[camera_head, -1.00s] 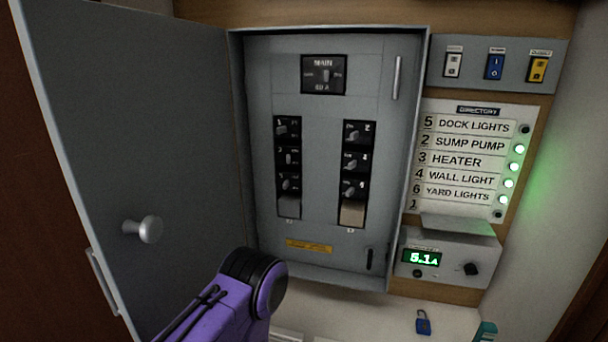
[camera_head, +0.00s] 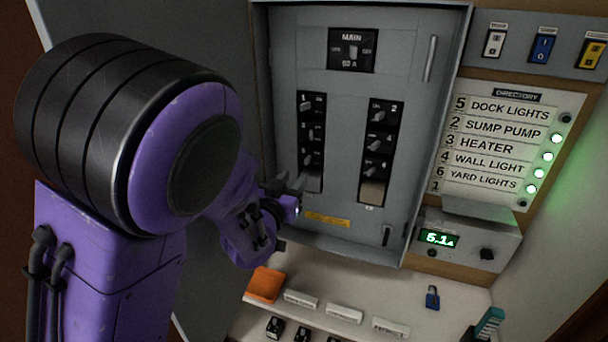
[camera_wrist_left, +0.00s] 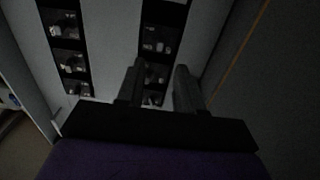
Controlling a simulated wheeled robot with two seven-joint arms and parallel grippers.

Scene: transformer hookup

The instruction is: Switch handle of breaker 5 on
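The grey breaker panel (camera_head: 333,220) has two black columns of breakers. Breaker 5 (camera_head: 309,160) is the lowest in the left column; its small handle is too blurred to tell its position. My left gripper (camera_head: 297,184) is just below and left of it, fingers pointing at the panel. The left wrist view shows my left gripper (camera_wrist_left: 159,80) open, its two dark fingers apart with breakers seen between and beyond them. I cannot tell if a finger touches a handle. The DOCK LIGHTS 5 lamp (camera_head: 566,118) is dark. My right gripper is not in view.
The directory (camera_head: 488,186) has several green lamps lit. The meter (camera_head: 437,238) reads about 5.1 A. The open door (camera_head: 215,285) stands at the left behind my arm. A blue padlock (camera_head: 432,298) and an orange item (camera_head: 265,284) lie on the shelf below.

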